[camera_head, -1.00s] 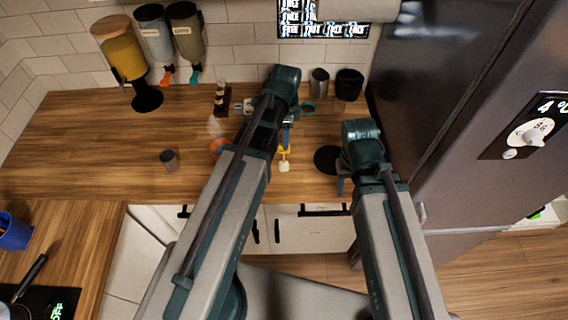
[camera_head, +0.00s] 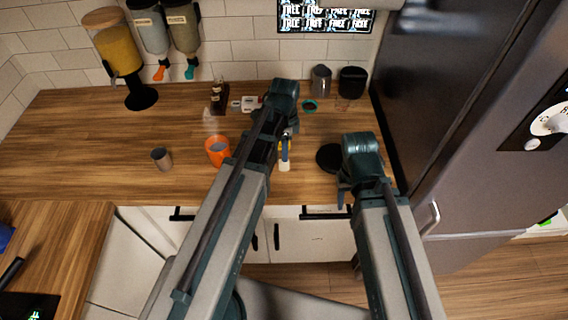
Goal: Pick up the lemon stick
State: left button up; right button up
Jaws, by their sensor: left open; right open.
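A small item with a yellow part and a pale end (camera_head: 285,167), which looks like the lemon stick, lies on the wooden counter near its front edge. My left gripper (camera_head: 286,148) is over it, and its fingers hide much of the yellow part. The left jaws are open; I cannot tell whether they touch the item or are around it. My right gripper (camera_head: 343,189) is open and empty near the counter's front edge, right of the item. The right arm hides part of it.
An orange cup (camera_head: 217,151) stands just left of my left arm, with a grey-brown cup (camera_head: 161,159) further left. A black disc (camera_head: 330,158) lies beside the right gripper. Bottles (camera_head: 218,97) and canisters (camera_head: 351,83) stand behind. A dark fridge (camera_head: 440,110) bounds the right.

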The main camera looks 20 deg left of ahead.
pick_arm(q)
notch_tip(320, 180, down, 4)
jog(key=b, duration=0.3)
jog(key=shift+w+a+r, duration=0.1)
jog(key=shift+a, duration=0.05)
jog(key=shift+r, duration=0.1)
grip_shut()
